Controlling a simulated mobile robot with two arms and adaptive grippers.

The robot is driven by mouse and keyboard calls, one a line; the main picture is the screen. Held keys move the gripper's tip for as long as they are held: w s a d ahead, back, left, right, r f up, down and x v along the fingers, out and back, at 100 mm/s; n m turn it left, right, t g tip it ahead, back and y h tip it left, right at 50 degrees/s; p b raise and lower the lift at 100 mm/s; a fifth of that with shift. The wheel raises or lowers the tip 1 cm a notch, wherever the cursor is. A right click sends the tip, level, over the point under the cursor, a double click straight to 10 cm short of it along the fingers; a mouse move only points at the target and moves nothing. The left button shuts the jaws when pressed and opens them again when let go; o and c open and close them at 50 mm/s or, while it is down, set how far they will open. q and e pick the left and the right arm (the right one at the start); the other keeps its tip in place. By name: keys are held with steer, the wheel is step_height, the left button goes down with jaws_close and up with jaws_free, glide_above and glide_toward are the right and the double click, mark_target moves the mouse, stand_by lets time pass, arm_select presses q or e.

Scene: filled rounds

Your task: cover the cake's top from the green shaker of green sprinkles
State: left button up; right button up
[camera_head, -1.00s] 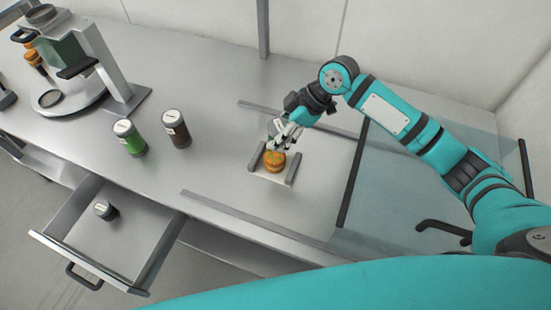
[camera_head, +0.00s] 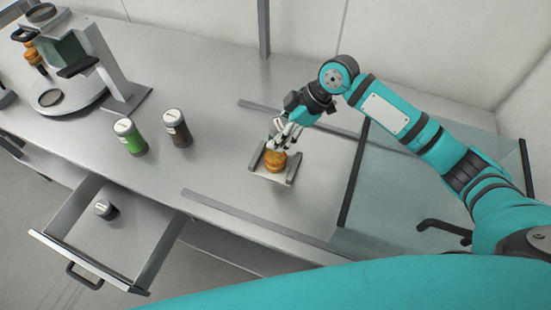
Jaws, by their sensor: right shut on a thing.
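The green shaker (camera_head: 131,138) stands upright on the counter at left, with a pale lid and green contents showing. The small round cake (camera_head: 275,161), orange-brown, is at a low pale stand (camera_head: 267,177) with two grey side rails. My right gripper (camera_head: 279,147) reaches down over the cake and is shut on it; the fingers hide part of the cake's top. Whether the cake rests fully on the stand is too small to tell. My left gripper is not in view.
A brown shaker (camera_head: 177,128) stands right beside the green one. An open drawer (camera_head: 140,235) juts out in front, holding a small dark jar (camera_head: 105,209). The counter between the shakers and stand is clear.

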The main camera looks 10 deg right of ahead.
mark_target(273, 125)
steer(key=shift+r, duration=0.15)
steer(key=shift+r+p, duration=2.4)
steer(key=shift+p, duration=0.05)
steer(key=shift+f, duration=0.1)
